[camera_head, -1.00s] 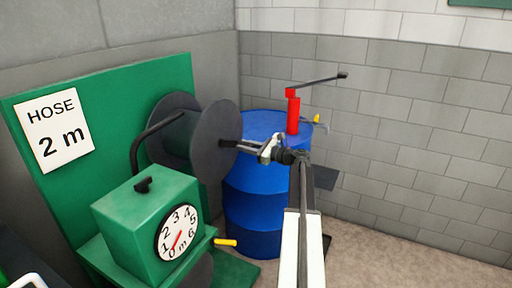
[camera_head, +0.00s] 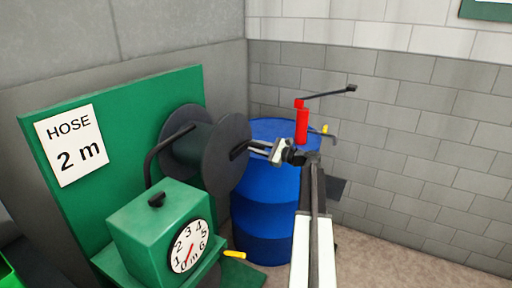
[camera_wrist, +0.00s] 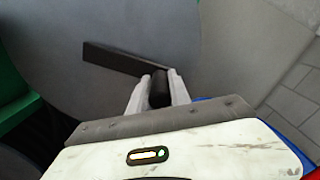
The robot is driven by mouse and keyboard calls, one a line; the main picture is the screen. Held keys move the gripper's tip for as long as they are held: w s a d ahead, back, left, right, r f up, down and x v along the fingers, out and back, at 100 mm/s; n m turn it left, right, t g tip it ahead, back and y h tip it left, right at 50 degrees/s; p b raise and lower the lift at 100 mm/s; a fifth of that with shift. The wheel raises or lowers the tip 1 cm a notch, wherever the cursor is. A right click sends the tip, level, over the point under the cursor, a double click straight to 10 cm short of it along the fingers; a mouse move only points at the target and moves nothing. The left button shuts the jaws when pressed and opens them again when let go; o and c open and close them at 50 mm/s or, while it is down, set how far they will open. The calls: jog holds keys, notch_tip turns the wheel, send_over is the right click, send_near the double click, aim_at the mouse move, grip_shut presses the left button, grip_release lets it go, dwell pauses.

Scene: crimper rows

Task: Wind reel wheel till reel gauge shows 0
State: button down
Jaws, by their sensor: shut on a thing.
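The reel wheel (camera_head: 222,170) is a dark grey disc on the reel in front of the green panel. A black crank arm with a handle is on its face; in the wrist view the crank arm (camera_wrist: 122,62) leads to a dark handle (camera_wrist: 160,92). My gripper (camera_head: 262,148) is shut on this handle, its fingers (camera_wrist: 158,95) on either side of it. The reel gauge (camera_head: 190,246) is a white dial numbered 0 to 6 with "m", on a green box. Its red needle points down-left, close to 0; the exact reading is too small to tell.
A "HOSE 2 m" sign (camera_head: 72,145) hangs on the green panel (camera_head: 110,105). A blue barrel (camera_head: 262,215) with a red hand pump (camera_head: 302,125) stands behind my arm. A yellow lever (camera_head: 234,254) sticks out beside the gauge box (camera_head: 160,225). Floor at the right is clear.

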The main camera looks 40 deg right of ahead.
jog(key=shift+w+d+r, duration=0.1)
jog(key=shift+r, duration=0.1)
jog(key=c, duration=1.2)
grip_release()
jog(key=v, duration=0.7)
jog(key=shift+s+d, duration=0.1)
jog(key=shift+s, duration=0.35)
jog(key=shift+f, duration=0.1)
